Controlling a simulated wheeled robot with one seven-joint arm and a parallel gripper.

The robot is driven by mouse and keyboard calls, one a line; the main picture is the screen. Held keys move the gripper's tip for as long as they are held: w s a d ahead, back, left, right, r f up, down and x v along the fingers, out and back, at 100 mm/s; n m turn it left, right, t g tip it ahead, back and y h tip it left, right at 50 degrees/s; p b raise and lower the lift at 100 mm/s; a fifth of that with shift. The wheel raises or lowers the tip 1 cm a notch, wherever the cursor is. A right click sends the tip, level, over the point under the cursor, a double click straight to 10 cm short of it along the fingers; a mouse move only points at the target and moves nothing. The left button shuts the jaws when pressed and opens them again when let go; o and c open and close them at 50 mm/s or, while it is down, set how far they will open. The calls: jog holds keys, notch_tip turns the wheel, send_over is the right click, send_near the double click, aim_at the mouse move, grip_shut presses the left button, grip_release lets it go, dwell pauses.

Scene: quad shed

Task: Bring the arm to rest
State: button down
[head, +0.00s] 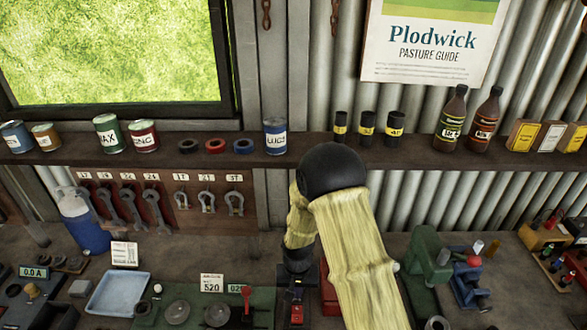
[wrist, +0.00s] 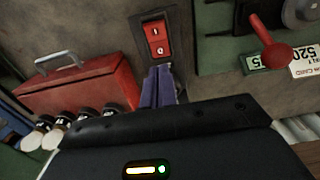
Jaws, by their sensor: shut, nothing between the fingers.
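My arm, covered in a yellowish sleeve with a black elbow, reaches over the workbench (head: 190,262) in the head view and bends down to it. My gripper (wrist: 158,88) shows in the wrist view as two purple fingers pressed together, shut and empty. A red rocker switch (wrist: 157,38) in a dark housing lies just beyond the fingertips; whether they touch it I cannot tell. The switch also shows in the head view (head: 297,313), below my wrist.
A red toolbox (wrist: 80,85) is left of the fingers. A green machine with a red lever (head: 247,300) is close by. A green press (head: 428,258) stands to the right. A shelf (head: 310,160) with cans and bottles runs behind my arm. A blue tray (head: 118,293) lies left.

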jog(key=s+d+r+t+b, duration=0.2)
jog(key=s+d+r+b, duration=0.6)
jog(key=s+d+r, duration=0.4)
jog(key=shift+s+d+r+t, duration=0.25)
jog(key=shift+d+r+t, duration=0.05)
jog(key=shift+d+r, duration=0.55)
